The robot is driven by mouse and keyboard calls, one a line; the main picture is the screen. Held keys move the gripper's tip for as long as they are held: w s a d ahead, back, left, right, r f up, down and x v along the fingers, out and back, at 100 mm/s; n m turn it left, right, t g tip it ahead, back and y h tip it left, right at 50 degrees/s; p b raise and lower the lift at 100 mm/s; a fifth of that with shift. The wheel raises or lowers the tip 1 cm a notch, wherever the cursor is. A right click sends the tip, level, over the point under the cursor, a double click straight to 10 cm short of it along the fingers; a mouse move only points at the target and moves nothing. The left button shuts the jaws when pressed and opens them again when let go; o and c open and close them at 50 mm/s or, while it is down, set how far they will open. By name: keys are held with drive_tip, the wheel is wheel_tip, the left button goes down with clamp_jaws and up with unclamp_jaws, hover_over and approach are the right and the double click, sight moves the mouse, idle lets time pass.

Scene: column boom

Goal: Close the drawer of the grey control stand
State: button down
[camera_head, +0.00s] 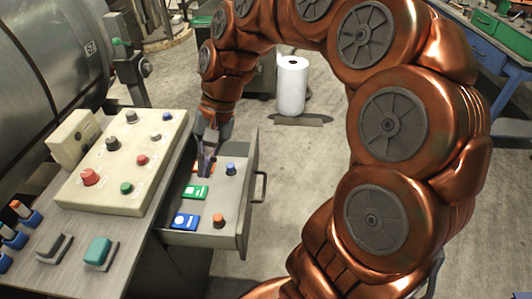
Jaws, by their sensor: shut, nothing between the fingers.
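The drawer (241,202) of the grey control stand (165,226) is pulled out to the right, with a bar handle (260,187) on its front. Inside lie a green block (195,192), a blue block (185,221), a red-orange block partly hidden by my gripper, and two small knobs, one blue-topped (230,168) and one orange-topped (218,220). My gripper (206,170) points down over the drawer's back part, left of the handle. Its fingers are together with nothing held. Whether the tips touch anything is unclear.
A cream control box (125,165) with knobs and buttons sits on the stand top. A large metal cylinder (50,60) stands behind. Floor right of the drawer is clear up to my arm; a white roll (292,86) stands farther back.

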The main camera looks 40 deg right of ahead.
drive_tip(key=w+d+f+m+t+y+b, duration=0.25)
drive_tip(key=w+d+m, duration=0.25)
drive_tip(key=w+d, duration=0.25)
drive_tip(key=w+d+f+m+t+y+b, duration=0.1)
drive_tip(key=w+d+f+m+b, duration=0.1)
drive_tip(key=w+d+f+m, duration=0.4)
drive_tip(key=d+f+m+t+b, duration=0.1)
drive_tip(key=d+f+m, duration=0.25)
drive_tip(key=d, duration=0.45)
drive_tip(key=d+f+m+t+h+b, duration=0.1)
drive_tip(key=d+f+m+b, duration=0.15)
drive_tip(key=d+f, duration=0.45)
drive_tip(key=d+f+m+t+b, duration=0.1)
drive_tip(key=d+f+m, duration=0.15)
drive_tip(key=d, duration=0.75)
drive_tip(key=w+a+f+p, duration=0.1)
drive_tip(key=w+a+f, duration=0.5)
drive_tip(key=w+a, duration=0.1)
drive_tip(key=shift+a+m, duration=0.35)
drive_tip(key=shift+a, duration=0.35)
